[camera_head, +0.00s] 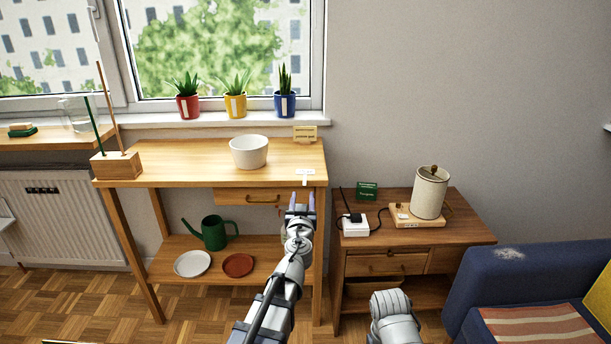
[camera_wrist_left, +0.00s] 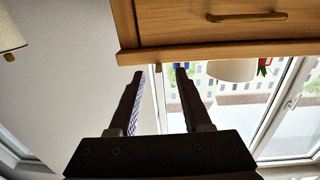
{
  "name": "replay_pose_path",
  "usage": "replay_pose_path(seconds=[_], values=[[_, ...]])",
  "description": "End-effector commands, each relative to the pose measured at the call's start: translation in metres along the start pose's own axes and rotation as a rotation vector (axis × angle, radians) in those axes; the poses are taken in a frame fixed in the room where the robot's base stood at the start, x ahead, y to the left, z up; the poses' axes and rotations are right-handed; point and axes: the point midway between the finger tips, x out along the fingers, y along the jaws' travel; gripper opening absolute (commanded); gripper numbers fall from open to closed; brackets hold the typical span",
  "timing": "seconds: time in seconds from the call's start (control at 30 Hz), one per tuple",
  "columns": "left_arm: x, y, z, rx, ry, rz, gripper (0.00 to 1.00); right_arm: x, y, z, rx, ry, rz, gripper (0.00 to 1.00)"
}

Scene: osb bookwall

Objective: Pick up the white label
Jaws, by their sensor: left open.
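A small white T-shaped label (camera_head: 306,177) lies on the wooden table (camera_head: 200,160), near its front right corner. My left gripper (camera_head: 302,199) is open and empty. Its fingertips are just in front of the table's front edge, close below the label in the head view, apart from it. In the left wrist view the two open fingers (camera_wrist_left: 160,76) point toward the table edge (camera_wrist_left: 220,50); I cannot make out the label there. My right arm shows at the bottom of the head view, but its gripper jaws do not show.
A white pot (camera_head: 249,152) and a yellowish holder (camera_head: 305,134) stand near the label. A drawer (camera_head: 247,197) hangs under the table beside my left gripper. A side table (camera_head: 460,215) with a kettle-like jar (camera_head: 430,192) is to the right.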

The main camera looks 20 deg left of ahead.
Motion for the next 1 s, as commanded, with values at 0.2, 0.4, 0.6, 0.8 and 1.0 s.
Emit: replay_pose_path(seconds=[0.2,0.4,0.6,0.8,1.0], values=[[0.014,0.002,-0.007,0.000,0.000,-0.001,0.49,-0.007,0.001,0.001,0.000,0.000,-0.001,0.50],[0.044,0.004,-0.011,0.000,0.000,-0.002,0.49,-0.011,0.001,0.001,0.001,0.000,-0.002,0.50],[0.052,0.003,-0.011,0.000,0.000,0.000,0.49,-0.011,0.001,0.001,0.001,0.000,-0.002,0.50],[0.051,0.003,-0.011,0.000,0.000,0.000,0.40,-0.011,0.001,0.001,0.001,0.000,-0.002,0.50],[0.051,0.003,-0.011,0.000,0.000,0.000,0.17,-0.011,0.001,0.001,0.001,0.000,-0.002,0.50]])
